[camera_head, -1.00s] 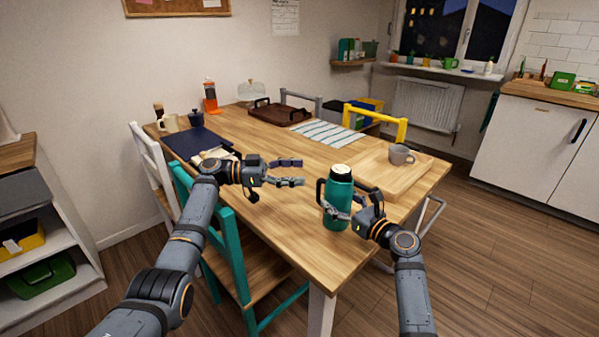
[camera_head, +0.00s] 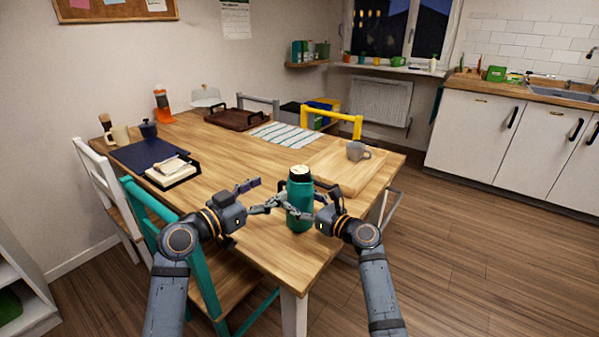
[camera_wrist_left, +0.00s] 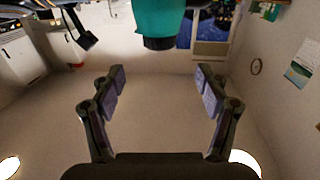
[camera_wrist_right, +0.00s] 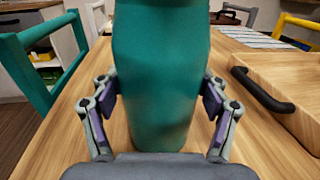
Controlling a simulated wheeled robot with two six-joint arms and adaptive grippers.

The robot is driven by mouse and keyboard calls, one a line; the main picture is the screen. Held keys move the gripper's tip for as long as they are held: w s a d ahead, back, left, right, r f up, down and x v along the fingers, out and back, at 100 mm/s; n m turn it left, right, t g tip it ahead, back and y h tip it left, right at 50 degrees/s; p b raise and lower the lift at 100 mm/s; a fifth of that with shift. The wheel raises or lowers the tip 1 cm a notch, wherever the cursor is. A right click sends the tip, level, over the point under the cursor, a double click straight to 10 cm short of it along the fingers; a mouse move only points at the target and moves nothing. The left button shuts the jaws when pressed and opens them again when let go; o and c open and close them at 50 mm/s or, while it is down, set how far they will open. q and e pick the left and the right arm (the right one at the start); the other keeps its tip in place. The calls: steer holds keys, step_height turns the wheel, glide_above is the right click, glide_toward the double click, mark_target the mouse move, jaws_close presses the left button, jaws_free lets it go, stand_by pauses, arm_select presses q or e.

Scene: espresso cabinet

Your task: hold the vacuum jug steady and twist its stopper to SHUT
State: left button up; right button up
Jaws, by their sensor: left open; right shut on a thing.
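The teal vacuum jug (camera_head: 299,208) stands upright near the table's front edge, with a black collar and a pale stopper (camera_head: 300,171) on top. The stopper's marking is too small to read. My right gripper (camera_head: 316,207) is shut on the jug's body from the right. In the right wrist view the jug (camera_wrist_right: 160,70) fills the space between the fingers; its top is out of frame. My left gripper (camera_head: 261,194) is open and empty, just left of the jug. In the left wrist view, which looks upside down, the jug's dark top (camera_wrist_left: 160,43) lies beyond the open fingers (camera_wrist_left: 160,82).
A teal chair (camera_head: 160,225) stands close to my left arm. A notebook and papers (camera_head: 172,171) lie at the left. The table between them and the jug is clear.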

mark_target(299, 169)
arm_select(q)
steer(key=x, duration=1.2)
steer(key=c, duration=1.2)
steer(key=shift+m+g+h, duration=0.3)
steer(key=shift+h, duration=0.1)
steer(key=m+g+h, duration=0.2)
steer(key=g, duration=0.1)
steer(key=shift+w+m+g+h, duration=0.1)
steer(key=shift+m+g+h, duration=0.2)
steer(key=shift+m, duration=0.1)
steer(key=shift+f+m+g+h, duration=0.1)
steer(key=shift+m+g+h, duration=0.45)
steer(key=shift+m+g, duration=0.7)
steer(key=shift+m+g+h, duration=0.55)
steer(key=shift+m+g, duration=0.2)
steer(key=shift+g, duration=1.2)
